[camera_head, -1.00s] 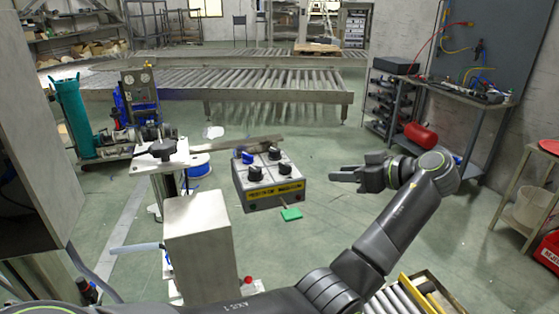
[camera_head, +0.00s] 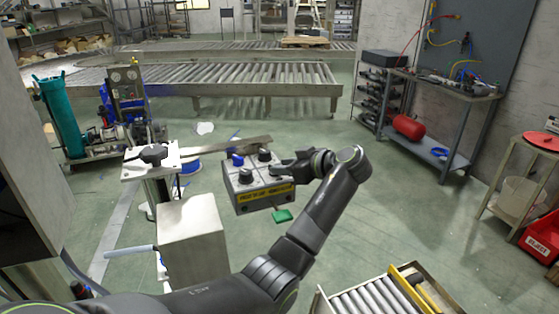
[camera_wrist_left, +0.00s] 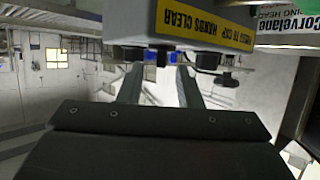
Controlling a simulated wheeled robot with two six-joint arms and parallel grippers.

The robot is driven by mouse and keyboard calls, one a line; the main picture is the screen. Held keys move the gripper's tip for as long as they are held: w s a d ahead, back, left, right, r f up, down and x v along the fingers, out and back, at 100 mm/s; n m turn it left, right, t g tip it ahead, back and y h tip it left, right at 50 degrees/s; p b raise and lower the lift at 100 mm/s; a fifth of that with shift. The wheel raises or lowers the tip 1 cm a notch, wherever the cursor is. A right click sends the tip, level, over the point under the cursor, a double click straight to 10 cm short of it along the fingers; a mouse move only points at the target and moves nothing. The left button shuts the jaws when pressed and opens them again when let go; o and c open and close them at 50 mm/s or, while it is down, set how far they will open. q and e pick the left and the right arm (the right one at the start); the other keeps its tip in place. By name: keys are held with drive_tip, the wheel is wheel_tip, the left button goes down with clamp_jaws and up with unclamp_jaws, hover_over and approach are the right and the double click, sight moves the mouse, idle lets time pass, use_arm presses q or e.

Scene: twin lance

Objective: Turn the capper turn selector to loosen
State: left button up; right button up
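A grey control box (camera_head: 262,196) with a yellow label stands in the middle of the head view. Its top carries a blue knob (camera_head: 238,160), a black knob at the back (camera_head: 264,155) and a black knob at the front (camera_head: 245,175). Which knob is the turn selector cannot be read. In the left wrist view the box appears upside down at the top, and my two fingers (camera_wrist_left: 160,74) stand apart, with blue showing beyond their tips. My right gripper is out of view.
A white plate with a black star-shaped knob (camera_head: 152,154) stands left of the box. A pale block (camera_head: 190,232) is in front. A flat metal bar (camera_head: 235,146) lies behind the box. A roller tray (camera_head: 370,300) is at lower right. Open floor lies to the right.

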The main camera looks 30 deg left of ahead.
use_arm(q)
drive_tip(key=shift+x, duration=1.05)
clamp_jaws()
